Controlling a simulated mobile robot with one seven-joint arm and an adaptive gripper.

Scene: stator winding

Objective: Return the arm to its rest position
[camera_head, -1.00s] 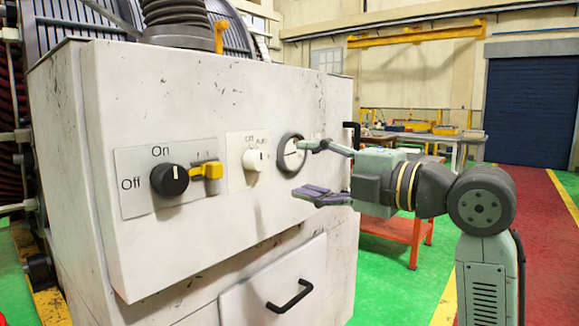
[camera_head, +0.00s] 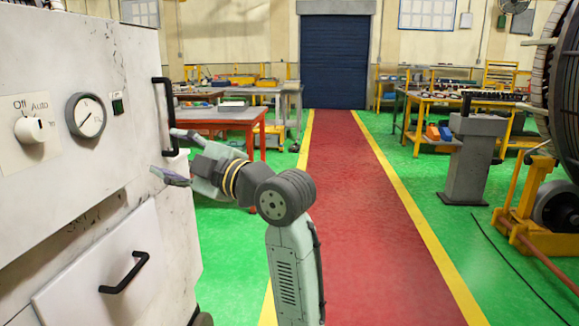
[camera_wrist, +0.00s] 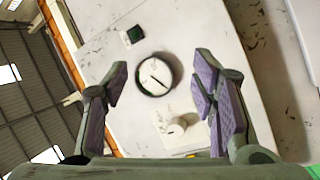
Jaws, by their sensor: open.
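My gripper (camera_head: 172,155) is open and empty, held in front of the white control cabinet (camera_head: 60,180) near its right edge. In the wrist view its two purple-padded fingers (camera_wrist: 160,95) stand wide apart, with the round gauge (camera_wrist: 154,75) and the white Off/Auto knob (camera_wrist: 178,126) showing between them beyond. In the head view the gauge (camera_head: 86,115) and the Off/Auto knob (camera_head: 32,129) are to the left of the gripper. The fingers look apart from the cabinet face. My arm is bent, its forearm reaching left.
A black vertical handle (camera_head: 164,115) is close to my gripper. A drawer with a black handle (camera_head: 126,272) is below. A red table (camera_head: 225,115) stands behind the arm. The red walkway (camera_head: 350,210) is clear. A grey pedestal (camera_head: 474,160) and a large stator (camera_head: 562,90) stand at right.

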